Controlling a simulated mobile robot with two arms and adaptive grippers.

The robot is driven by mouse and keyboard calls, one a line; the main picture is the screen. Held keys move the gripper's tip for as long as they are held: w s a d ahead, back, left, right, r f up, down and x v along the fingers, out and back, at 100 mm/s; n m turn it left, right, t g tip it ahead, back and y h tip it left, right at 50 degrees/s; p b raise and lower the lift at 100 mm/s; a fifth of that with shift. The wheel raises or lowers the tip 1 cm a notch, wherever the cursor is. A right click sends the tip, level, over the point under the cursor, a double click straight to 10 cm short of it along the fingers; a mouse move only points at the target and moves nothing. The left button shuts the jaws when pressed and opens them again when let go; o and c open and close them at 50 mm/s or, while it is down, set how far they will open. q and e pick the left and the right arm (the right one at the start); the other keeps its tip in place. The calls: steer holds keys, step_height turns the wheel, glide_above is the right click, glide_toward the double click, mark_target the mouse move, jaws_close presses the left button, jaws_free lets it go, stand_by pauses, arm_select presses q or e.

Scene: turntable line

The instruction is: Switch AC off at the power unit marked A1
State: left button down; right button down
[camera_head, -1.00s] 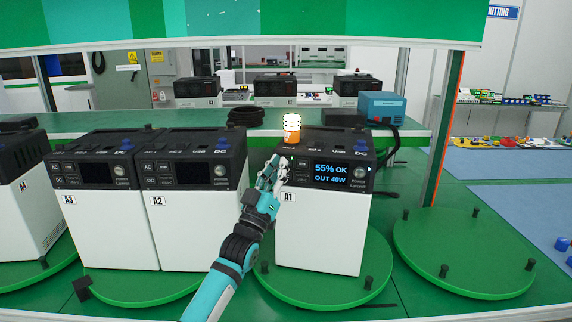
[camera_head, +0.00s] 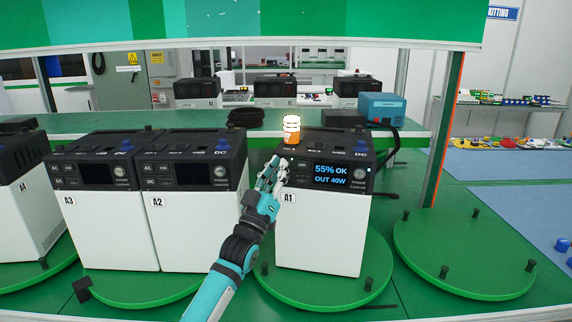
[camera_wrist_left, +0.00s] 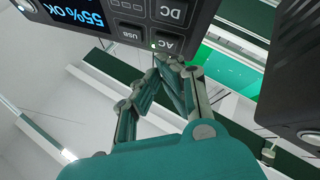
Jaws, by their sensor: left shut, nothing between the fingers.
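The power unit marked A1 (camera_head: 322,232) has a white body and a dark control panel on top. It stands on a green turntable. Its lit screen (camera_head: 331,174) reads "55% OK" and "OUT 40W". My left gripper (camera_head: 275,164) is shut and empty, at the left end of that panel, and covers part of it. In the left wrist view, the AC button (camera_wrist_left: 168,43) has a small green light beside it. The left fingertips (camera_wrist_left: 167,63) are right by this button; I cannot tell whether they touch it. My right gripper is not in view.
Units A2 (camera_head: 190,232) and A3 (camera_head: 112,232) stand to the left with dark screens. An orange and white beacon (camera_head: 291,131) stands at A1's back. An empty green turntable (camera_head: 464,250) lies to the right. A green overhead board (camera_head: 260,22) spans the top.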

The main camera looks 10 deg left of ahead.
arm_select(q)
steer(key=shift+w, duration=0.1)
steer(key=shift+w+b, duration=0.35)
steer(key=shift+w, duration=0.25)
stand_by(0.6)
steer(key=shift+r, duration=0.1)
steer(key=shift+s+p, duration=0.35)
steer(key=shift+s, duration=0.4)
